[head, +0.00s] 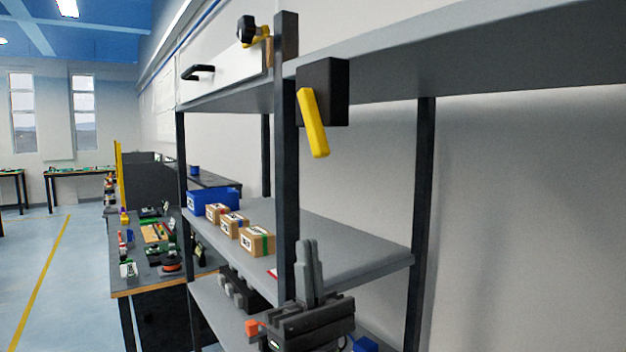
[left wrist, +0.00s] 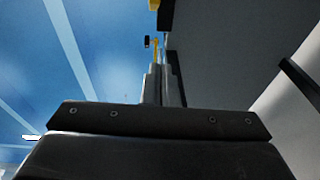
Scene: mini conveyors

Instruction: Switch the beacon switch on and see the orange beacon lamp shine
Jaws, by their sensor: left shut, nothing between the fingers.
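A black switch box (head: 328,88) with a yellow lever (head: 313,124) is mounted by the shelf post, below the upper shelf. The lever points down, its lower end slightly to the right. I take it for the beacon switch. My left gripper (head: 306,244) is shut and empty, its fingers pointing up, below the lever and apart from it. In the left wrist view the shut fingers (left wrist: 161,72) point up. A yellow part (left wrist: 154,5), probably the lever, shows at the top edge. No shining orange lamp can be made out. My right gripper is not in view.
The shelf post (head: 287,180) stands just beside the gripper. Small cartons (head: 257,240) and a blue bin (head: 213,197) sit on the middle shelf (head: 340,252). A black knob on a yellow part (head: 247,30) is at the top. Open space lies between gripper and lever.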

